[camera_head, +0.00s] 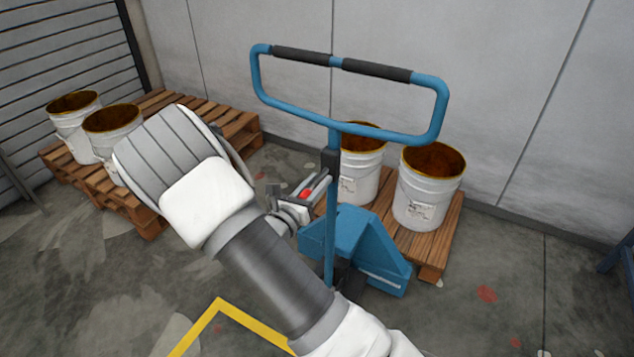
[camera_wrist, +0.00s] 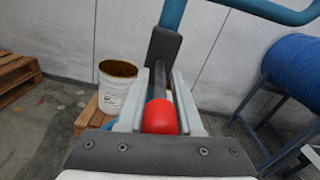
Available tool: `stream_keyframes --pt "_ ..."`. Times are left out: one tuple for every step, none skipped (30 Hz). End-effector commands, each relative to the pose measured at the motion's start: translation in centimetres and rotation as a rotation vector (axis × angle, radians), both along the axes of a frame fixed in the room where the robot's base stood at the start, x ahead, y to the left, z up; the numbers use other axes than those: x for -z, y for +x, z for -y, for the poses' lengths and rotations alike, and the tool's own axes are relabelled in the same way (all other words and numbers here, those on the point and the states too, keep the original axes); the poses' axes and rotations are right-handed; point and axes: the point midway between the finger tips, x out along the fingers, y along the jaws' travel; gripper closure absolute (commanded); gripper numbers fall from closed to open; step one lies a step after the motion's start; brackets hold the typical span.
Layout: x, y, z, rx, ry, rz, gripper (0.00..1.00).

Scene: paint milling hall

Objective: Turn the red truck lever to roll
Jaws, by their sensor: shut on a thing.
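The red lever knob (camera_wrist: 160,117) sits between the two fingers of my gripper (camera_wrist: 159,108) in the wrist view. A dark rod runs from the knob to a dark block (camera_wrist: 163,46) on the blue handle shaft (camera_wrist: 172,12). In the head view my gripper (camera_head: 308,192) is beside the shaft of the blue pallet truck (camera_head: 350,232), with a bit of the red knob (camera_head: 306,194) showing. My gripper is shut on the knob. The lever's angle is partly hidden by the fingers, and no position marks can be read.
The truck's looped handle (camera_head: 345,127) rises above my gripper. White buckets (camera_head: 427,200) with brown contents stand on a wooden pallet (camera_head: 440,245) behind the truck. Another pallet (camera_head: 150,222) with buckets is at left. A blue drum (camera_wrist: 294,65) on a stand is at right in the wrist view.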

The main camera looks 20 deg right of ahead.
Motion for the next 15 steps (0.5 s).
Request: stream_keyframes --pt "-0.36 0.04 0.07 0.001 -0.005 0.007 1.00" --pt "-0.42 0.04 0.07 0.001 -0.005 0.007 1.00" --pt "-0.42 0.04 0.07 0.001 -0.005 0.007 1.00" --pt "-0.50 0.04 0.06 0.001 -0.004 0.008 1.00" --pt "-0.50 0.04 0.06 0.001 -0.004 0.008 1.00" --pt "-0.51 0.05 0.07 0.001 -0.005 0.009 1.00" --pt "-0.49 0.05 0.07 0.002 -0.005 0.009 1.00" --pt "-0.50 0.05 0.07 0.002 -0.005 0.009 1.00" --pt "-0.51 0.05 0.07 0.002 -0.005 0.009 1.00" --pt "-0.50 0.05 0.07 0.002 -0.005 0.009 1.00" --pt "-0.50 0.05 0.07 0.002 -0.005 0.009 1.00" --pt "-0.50 0.05 0.07 0.002 -0.005 0.009 1.00" --pt "-0.51 0.06 0.07 0.002 -0.005 0.009 1.00" --pt "-0.51 0.06 0.07 0.002 -0.005 0.009 1.00" --pt "-0.51 0.06 0.07 0.001 -0.005 0.009 0.62"
